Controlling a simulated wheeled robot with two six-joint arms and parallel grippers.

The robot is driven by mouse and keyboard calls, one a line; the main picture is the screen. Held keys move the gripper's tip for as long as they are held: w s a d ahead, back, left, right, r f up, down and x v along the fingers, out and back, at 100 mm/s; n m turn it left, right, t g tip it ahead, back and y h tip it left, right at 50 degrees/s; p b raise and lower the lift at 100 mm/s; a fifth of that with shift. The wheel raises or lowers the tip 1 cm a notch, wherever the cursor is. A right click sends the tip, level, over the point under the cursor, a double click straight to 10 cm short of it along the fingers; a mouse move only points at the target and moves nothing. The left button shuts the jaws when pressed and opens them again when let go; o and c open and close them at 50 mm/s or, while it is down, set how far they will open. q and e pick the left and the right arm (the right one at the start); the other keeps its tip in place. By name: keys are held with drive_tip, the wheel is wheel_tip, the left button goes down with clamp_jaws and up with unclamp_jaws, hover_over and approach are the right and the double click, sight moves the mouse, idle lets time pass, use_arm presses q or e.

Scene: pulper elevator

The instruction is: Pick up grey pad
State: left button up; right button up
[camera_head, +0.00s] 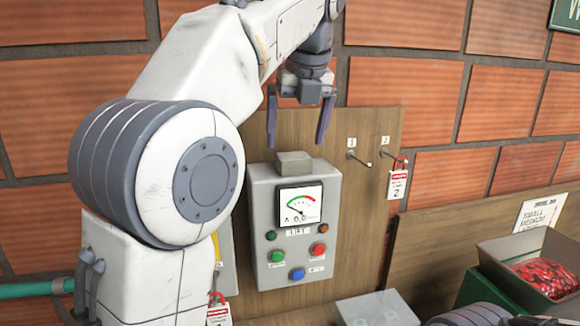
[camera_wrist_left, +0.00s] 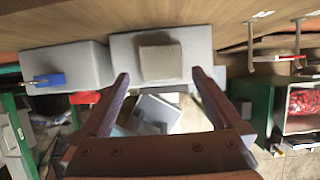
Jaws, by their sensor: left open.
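The grey pad (camera_head: 294,162) is a small block lying on top of the grey control box (camera_head: 262,235) on the wooden board. In the left wrist view the pad (camera_wrist_left: 160,62) sits near the middle, between and slightly beyond the fingertips. My left gripper (camera_head: 297,142) is open and empty, pointing down just above the pad, with a finger on either side. In the left wrist view the gripper (camera_wrist_left: 159,76) shows both fingers apart, not touching the pad. My right gripper is not in view.
The box front has a gauge (camera_head: 302,203) and coloured buttons. Hooks and a red padlock with a tag (camera_head: 397,184) are on the board at the right. A bin of red items (camera_head: 545,275) stands at the lower right. A brick wall (camera_head: 405,95) is behind.

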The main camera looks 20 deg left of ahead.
sight(293, 156)
use_arm(q)
drive_tip(key=x, duration=0.5)
drive_tip(key=c, duration=1.1)
drive_tip(key=shift+r, duration=0.15)
drive_tip(key=shift+r, duration=0.65)
wheel_tip(293, 156, up, 3)
drive_tip(key=shift+w+f+p, duration=0.1)
drive_tip(key=shift+p, duration=0.45)
drive_tip(key=d+r+p, duration=0.1)
drive_tip(key=d+r, duration=0.1)
drive_tip(key=d, duration=0.2)
drive_tip(key=s+d+r+p, duration=0.1)
drive_tip(key=d+r, duration=0.1)
drive_tip(key=d, duration=0.1)
drive_tip(key=d+r+p, duration=0.2)
drive_tip(key=d, duration=0.2)
drive_tip(key=shift+s+d+r, duration=0.25)
drive_tip(key=shift+s+d, duration=0.05)
drive_tip(key=shift+s, duration=0.1)
